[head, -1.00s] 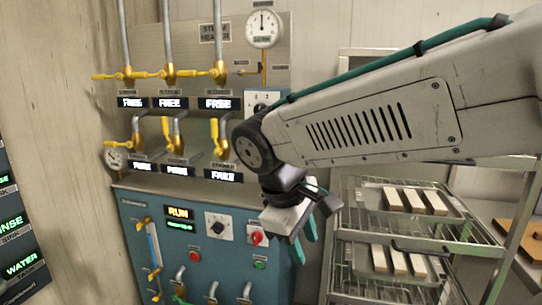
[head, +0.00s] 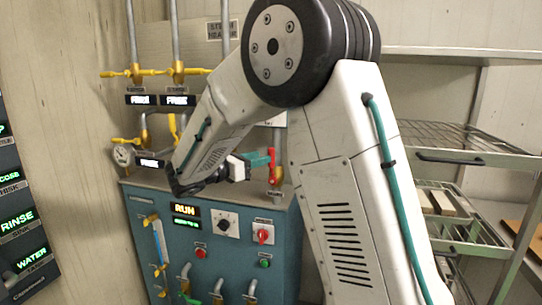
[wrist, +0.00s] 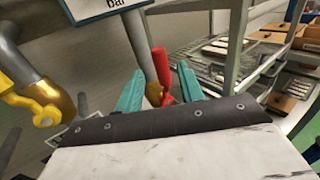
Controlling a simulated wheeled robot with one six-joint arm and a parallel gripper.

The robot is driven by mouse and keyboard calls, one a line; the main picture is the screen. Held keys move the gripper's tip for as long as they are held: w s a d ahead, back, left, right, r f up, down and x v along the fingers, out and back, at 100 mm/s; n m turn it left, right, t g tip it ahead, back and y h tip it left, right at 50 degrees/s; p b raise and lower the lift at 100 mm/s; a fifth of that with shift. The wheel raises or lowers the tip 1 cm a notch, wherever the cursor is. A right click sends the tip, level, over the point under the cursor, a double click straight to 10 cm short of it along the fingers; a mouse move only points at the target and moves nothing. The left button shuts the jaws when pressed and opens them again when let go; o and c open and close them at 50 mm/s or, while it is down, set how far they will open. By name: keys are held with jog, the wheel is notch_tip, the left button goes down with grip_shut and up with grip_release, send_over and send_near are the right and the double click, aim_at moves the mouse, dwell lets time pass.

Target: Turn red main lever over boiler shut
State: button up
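The red lever (head: 271,158) stands close to upright above the right end of the blue boiler cabinet (head: 150,195), beside a grey pipe. My gripper (head: 252,161) is at its left in the head view, with teal fingers pointing toward it. In the wrist view the lever (wrist: 160,68) shows beyond and between the two spread fingers (wrist: 160,84), nearer the right one. The gripper is open and holds nothing. Contact between a finger and the lever cannot be told. The lever's lower end is partly hidden behind the gripper in the wrist view.
Yellow valves (head: 135,72) and grey pipes line the wall at left; one yellow valve (wrist: 40,105) is near the gripper's left. A red rotary switch (head: 263,236) sits on the cabinet front. Wire racks with trays (head: 465,140) stand at right. My arm hides part of the panel.

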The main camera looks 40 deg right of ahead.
aim_at(272, 154)
jog(key=d, duration=0.5)
jog(key=shift+w+d, duration=0.2)
jog(key=shift+d, duration=0.05)
grip_shut()
